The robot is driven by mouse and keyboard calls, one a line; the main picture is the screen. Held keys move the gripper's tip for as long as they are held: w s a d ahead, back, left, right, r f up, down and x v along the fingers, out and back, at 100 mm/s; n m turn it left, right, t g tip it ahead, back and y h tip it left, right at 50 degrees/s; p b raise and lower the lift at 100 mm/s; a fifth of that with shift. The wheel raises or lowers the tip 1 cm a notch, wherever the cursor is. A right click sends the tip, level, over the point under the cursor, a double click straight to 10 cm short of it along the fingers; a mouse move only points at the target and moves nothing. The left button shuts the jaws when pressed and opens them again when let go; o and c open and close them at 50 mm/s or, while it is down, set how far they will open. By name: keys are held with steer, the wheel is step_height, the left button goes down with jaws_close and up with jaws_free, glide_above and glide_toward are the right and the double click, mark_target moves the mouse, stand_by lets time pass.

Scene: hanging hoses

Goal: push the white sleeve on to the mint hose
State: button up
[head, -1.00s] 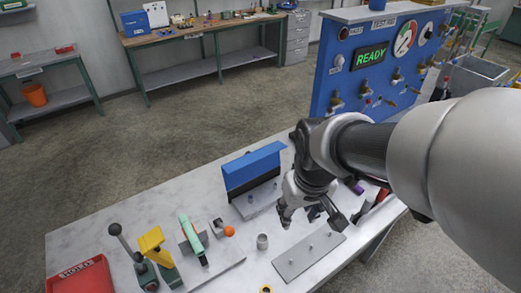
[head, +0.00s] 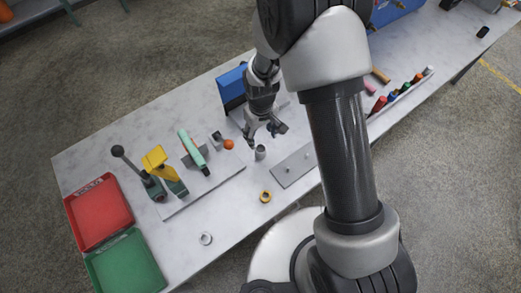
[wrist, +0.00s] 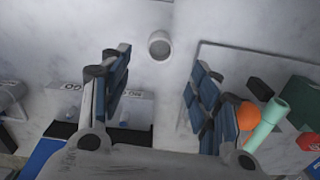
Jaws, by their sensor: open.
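The white sleeve (head: 261,153) looks like a short, pale, open-topped cylinder standing upright on the table. In the wrist view the sleeve (wrist: 160,46) lies ahead, between the lines of the two fingers. My gripper (head: 266,136) is open and empty, just behind and above the sleeve; it also shows in the wrist view (wrist: 160,62). I cannot tell its exact height. The mint hose (head: 192,149) is held in a fixture to the left of the sleeve, its body slanting. The mint hose (wrist: 266,124) shows at the right of the wrist view.
An orange ball (head: 228,144) sits beside the hose fixture. A yellow clamp (head: 158,160) and a black-knobbed lever (head: 118,151) stand further left. A metal plate (head: 293,168) lies right of the sleeve. A yellow ring (head: 265,196) and a pale ring (head: 205,239) lie in front.

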mark_target(261, 151)
step_height(261, 151, down, 11)
steer(key=shift+r+b, duration=0.1)
steer(key=shift+b, duration=0.7)
steer(key=c, duration=1)
steer(key=shift+c, duration=0.2)
